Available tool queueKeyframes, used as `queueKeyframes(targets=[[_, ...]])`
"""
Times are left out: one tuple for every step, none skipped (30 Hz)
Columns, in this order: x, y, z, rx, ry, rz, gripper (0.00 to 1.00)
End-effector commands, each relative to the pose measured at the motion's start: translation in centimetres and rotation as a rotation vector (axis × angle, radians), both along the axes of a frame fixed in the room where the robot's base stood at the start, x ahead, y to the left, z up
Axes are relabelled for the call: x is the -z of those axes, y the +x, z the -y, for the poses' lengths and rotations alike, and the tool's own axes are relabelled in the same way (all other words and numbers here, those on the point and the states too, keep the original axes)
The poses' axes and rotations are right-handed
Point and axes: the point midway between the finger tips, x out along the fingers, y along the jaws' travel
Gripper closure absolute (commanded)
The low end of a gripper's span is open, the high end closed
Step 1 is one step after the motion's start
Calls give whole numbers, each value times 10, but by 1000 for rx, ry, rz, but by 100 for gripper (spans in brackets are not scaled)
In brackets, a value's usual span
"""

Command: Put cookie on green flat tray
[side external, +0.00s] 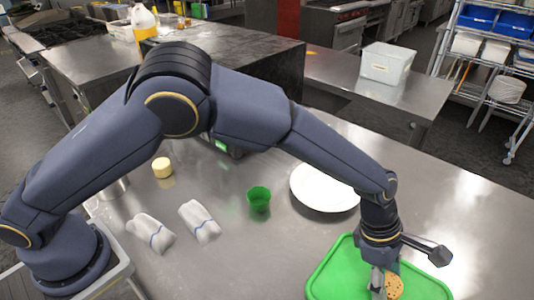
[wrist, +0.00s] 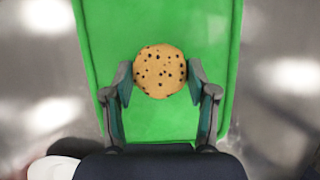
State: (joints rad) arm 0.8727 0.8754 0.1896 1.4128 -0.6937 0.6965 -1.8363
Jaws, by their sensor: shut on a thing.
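The cookie (wrist: 160,71) is round and tan with dark chips. It sits between the two fingers of my gripper (wrist: 160,84), which is shut on it. In the side external view the cookie (side external: 394,286) shows at the lower right beside my gripper (side external: 379,284). The green flat tray (side external: 338,275) lies under the gripper and the cookie. In the wrist view the tray (wrist: 158,22) fills the middle behind the cookie. I cannot tell whether the cookie touches the tray or is held just above it.
A white plate (side external: 318,196) lies behind the tray. A green cup (side external: 258,199), two rolled white cloths (side external: 200,221) (side external: 151,233) and a small yellow item (side external: 162,167) stand on the steel table to the left. The table between cup and tray is clear.

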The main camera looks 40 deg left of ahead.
Motion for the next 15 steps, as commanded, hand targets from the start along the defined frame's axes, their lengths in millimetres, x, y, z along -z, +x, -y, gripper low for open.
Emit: queueKeyframes(targets=[[9,0,-1,-2,2,-1,77],[12,0,-1,-1,2,0,77],[16,0,-1,0,1,0,77],[17,0,-1,0,1,1,77],[17,0,0,0,0,1,77],[16,0,0,-1,0,2,77],[16,0,0,-1,0,2,77],[16,0,0,-1,0,2,77],[16,0,0,-1,0,2,77],[16,0,0,-1,0,2,77],[17,0,0,0,0,1,77],[17,0,0,0,0,1,77],[18,0,0,0,1,1,77],[20,0,0,0,0,1,77],[19,0,0,0,0,1,40]])
